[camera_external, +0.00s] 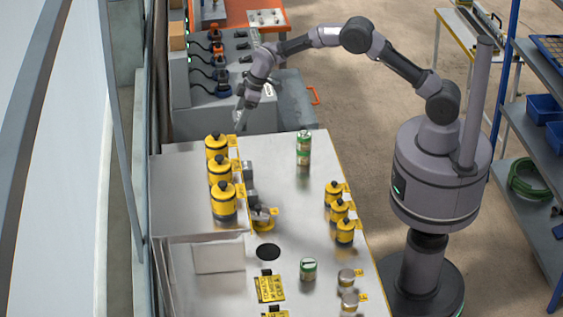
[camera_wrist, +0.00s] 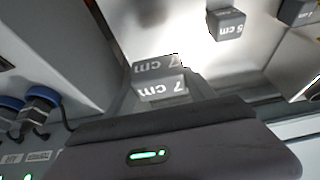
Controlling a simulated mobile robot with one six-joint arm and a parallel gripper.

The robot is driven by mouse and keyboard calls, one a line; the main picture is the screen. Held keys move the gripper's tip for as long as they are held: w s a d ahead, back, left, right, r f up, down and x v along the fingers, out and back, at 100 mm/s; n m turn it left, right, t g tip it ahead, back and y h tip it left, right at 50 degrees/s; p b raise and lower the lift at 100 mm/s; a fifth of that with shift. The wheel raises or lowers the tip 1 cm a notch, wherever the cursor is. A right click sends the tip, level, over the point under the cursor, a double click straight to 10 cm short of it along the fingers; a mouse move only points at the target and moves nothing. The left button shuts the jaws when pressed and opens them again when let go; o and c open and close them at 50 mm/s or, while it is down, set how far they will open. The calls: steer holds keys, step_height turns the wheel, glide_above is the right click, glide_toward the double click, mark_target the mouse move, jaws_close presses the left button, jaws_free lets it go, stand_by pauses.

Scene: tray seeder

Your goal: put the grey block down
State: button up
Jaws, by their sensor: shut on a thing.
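A dark grey block marked "7 cm" (camera_wrist: 160,82) is between the fingers of my gripper (camera_wrist: 160,100) in the wrist view. My gripper is shut on it, and the fingers are partly hidden behind my gripper's body. In the external view my gripper (camera_external: 239,115) is at the far end of the metal table (camera_external: 290,220), pointing down. The held block cannot be made out there. Two other grey blocks show in the wrist view, one marked "5 cm" (camera_wrist: 226,23) and one at the upper right (camera_wrist: 298,12); they are apart from my gripper.
Several yellow-and-black canisters (camera_external: 221,172) stand on the raised left part of the table. Green cans (camera_external: 304,148), more yellow canisters (camera_external: 340,210) and a round black spot (camera_external: 267,252) are on the table top. A grey machine (camera_external: 215,95) is behind the far edge.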

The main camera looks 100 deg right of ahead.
step_height(320, 180, down, 10)
steer(key=b, duration=0.3)
steer(key=shift+b, duration=0.3)
steer(key=shift+r, duration=0.1)
steer(key=o, duration=1.6)
steer(key=shift+c, duration=0.2)
